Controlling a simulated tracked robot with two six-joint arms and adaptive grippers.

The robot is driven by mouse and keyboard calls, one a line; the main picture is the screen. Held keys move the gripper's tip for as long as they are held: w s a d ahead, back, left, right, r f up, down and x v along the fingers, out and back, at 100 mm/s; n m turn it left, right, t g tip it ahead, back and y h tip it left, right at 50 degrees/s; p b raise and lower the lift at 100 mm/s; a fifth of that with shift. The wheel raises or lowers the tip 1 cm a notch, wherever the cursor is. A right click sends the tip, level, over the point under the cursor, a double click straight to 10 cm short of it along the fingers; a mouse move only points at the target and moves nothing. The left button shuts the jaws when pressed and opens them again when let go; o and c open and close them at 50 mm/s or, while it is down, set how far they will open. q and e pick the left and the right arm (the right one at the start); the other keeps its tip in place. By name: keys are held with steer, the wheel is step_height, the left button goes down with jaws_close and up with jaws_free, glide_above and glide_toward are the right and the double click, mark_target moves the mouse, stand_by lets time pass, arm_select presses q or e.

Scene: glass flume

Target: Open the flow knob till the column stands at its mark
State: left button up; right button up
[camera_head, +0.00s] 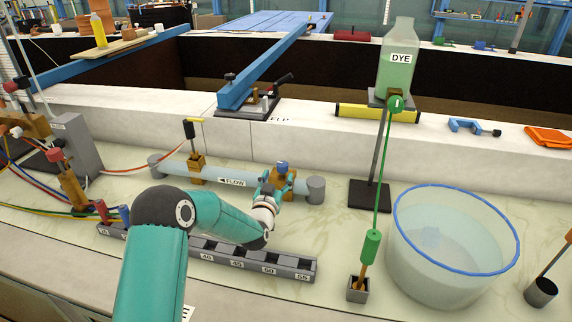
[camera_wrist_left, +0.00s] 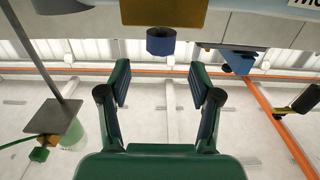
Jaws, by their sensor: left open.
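A pale horizontal pipe (camera_head: 232,182) labelled FLOW with an arrow lies on the bench. A brass block (camera_head: 288,182) with a blue part (camera_head: 282,165) on top sits near its right end. In the left wrist view a short blue knob (camera_wrist_left: 160,42) sticks out of the brass block (camera_wrist_left: 165,12). My left gripper (camera_head: 270,190) is close in front of this block. In the wrist view its two fingers (camera_wrist_left: 160,85) are open and empty, with the knob centred beyond their tips. I cannot tell which thing is the column or see its mark. My right gripper is out of view.
A dark rack (camera_head: 250,261) with numbered slots lies under my left arm. A dye bottle (camera_head: 397,60) on a stand and a clear blue-rimmed basin (camera_head: 450,275) stand to the right. A second brass block (camera_head: 196,168) with an upright black handle sits farther left on the pipe.

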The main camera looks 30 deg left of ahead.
mark_target(281, 168)
arm_select(q)
steer(key=p+x, duration=0.1)
steer(key=x, duration=0.6)
steer(key=shift+w+a, duration=0.1)
steer(key=shift+w, duration=0.2)
